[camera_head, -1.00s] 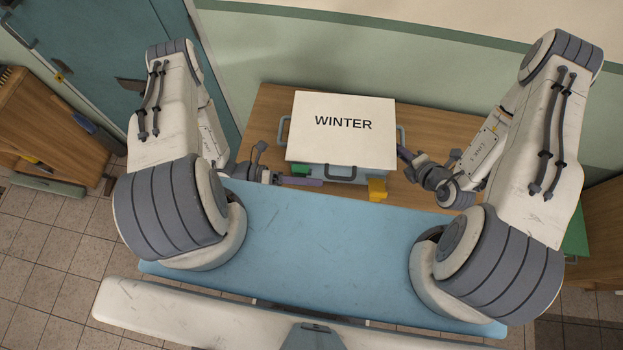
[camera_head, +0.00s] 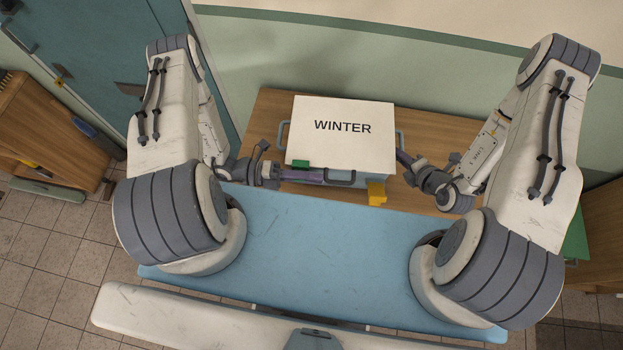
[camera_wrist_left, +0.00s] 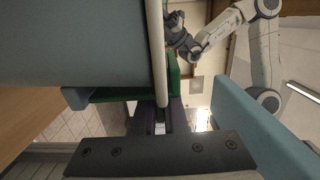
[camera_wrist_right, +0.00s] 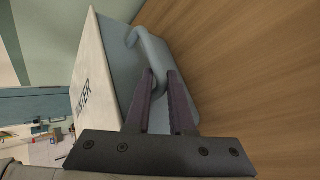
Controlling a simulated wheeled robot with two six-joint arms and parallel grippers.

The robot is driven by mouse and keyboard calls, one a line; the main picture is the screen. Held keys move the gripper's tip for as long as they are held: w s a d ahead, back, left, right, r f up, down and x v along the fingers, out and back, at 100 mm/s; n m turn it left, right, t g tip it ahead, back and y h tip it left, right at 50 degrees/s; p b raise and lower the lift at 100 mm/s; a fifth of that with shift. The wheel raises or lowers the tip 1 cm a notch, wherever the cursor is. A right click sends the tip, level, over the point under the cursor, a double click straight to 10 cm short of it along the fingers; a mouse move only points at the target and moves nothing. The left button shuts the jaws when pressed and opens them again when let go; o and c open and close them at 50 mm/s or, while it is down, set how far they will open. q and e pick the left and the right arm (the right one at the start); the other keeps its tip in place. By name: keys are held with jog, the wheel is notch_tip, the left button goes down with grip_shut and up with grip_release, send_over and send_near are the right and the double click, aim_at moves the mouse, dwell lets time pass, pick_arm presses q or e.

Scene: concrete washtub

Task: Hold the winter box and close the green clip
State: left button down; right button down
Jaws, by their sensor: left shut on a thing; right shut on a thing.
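The winter box is grey-blue with a white lid (camera_head: 342,135) marked WINTER, and stands on a wooden surface. The green clip (camera_head: 301,163) is at the front left, its top up against the lid's front edge. My left gripper (camera_head: 316,177) lies along the box front, shut on the green clip; in the left wrist view its fingers (camera_wrist_left: 160,115) meet the green part (camera_wrist_left: 174,75) beside the pale lid rim. My right gripper (camera_head: 402,157) is shut on the grey right side handle (camera_wrist_right: 152,52), which shows between its fingers (camera_wrist_right: 160,80) in the right wrist view.
A yellow clip (camera_head: 376,193) sticks out low at the box's front right, and a dark handle (camera_head: 341,180) is at front centre. Another side handle (camera_head: 282,134) is on the left. The wooden surface (camera_head: 450,125) is clear right of the box; a wall stands behind.

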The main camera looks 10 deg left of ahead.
pick_arm(q)
jog(key=c, duration=1)
grip_release()
jog(key=shift+o, duration=0.2)
jog(key=shift+a, duration=0.1)
jog(key=a, duration=1.2)
jog(key=shift+s, duration=0.45)
